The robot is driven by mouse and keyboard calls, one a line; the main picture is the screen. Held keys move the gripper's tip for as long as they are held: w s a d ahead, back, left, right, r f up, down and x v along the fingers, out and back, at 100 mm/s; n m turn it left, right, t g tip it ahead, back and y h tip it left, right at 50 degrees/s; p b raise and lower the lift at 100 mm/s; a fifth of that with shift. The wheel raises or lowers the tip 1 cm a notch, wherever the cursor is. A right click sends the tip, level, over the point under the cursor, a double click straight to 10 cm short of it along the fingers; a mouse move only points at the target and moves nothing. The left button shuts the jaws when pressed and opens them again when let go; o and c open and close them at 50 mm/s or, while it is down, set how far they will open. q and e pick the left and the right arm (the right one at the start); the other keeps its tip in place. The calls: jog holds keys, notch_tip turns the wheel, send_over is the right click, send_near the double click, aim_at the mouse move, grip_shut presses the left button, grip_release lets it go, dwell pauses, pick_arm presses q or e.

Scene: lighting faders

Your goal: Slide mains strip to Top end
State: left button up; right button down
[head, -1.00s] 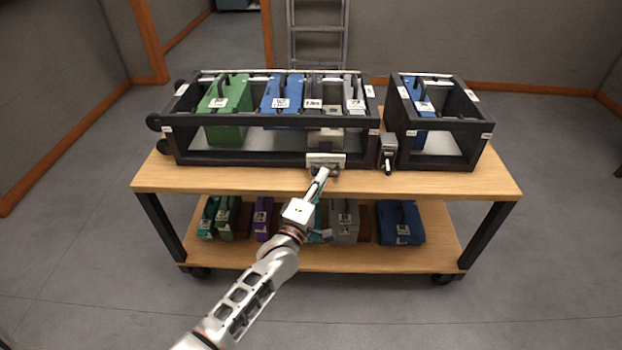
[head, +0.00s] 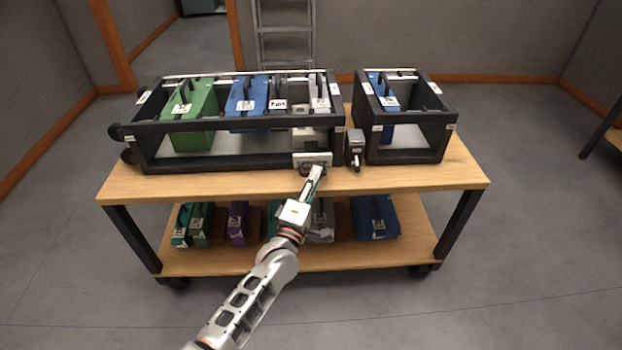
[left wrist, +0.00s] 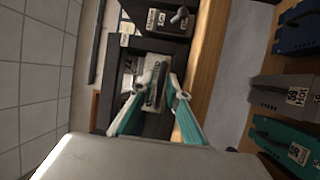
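A pale slider block (head: 312,159) sits at the front of the long black frame (head: 230,166), near its right end. It also shows between my fingers in the left wrist view (left wrist: 155,72), with a label on it. I cannot read a mains strip or Top end label. My left gripper (head: 310,173) is at this slider. In the left wrist view my teal-padded fingers (left wrist: 160,92) come together around its dark grip, part of which they hide. My right gripper is not in view.
A small grey block with a dark knob (head: 355,148) stands just right of the slider. A shorter black frame (head: 405,156) is beyond it. Green (head: 190,102) and blue (head: 245,103) cases stand in the long frame. Several cases lie on the lower shelf (head: 345,256).

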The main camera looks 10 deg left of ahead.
pick_arm(q)
jog(key=shift+s+a+f, duration=0.1)
jog(key=shift+a, duration=0.2)
jog(key=shift+s+f, duration=0.1)
jog(key=shift+s, duration=0.15)
jog(key=s+a+f, duration=0.1)
jog(key=s, duration=1)
jog(key=shift+f, duration=0.3)
jog(key=shift+a, duration=0.1)
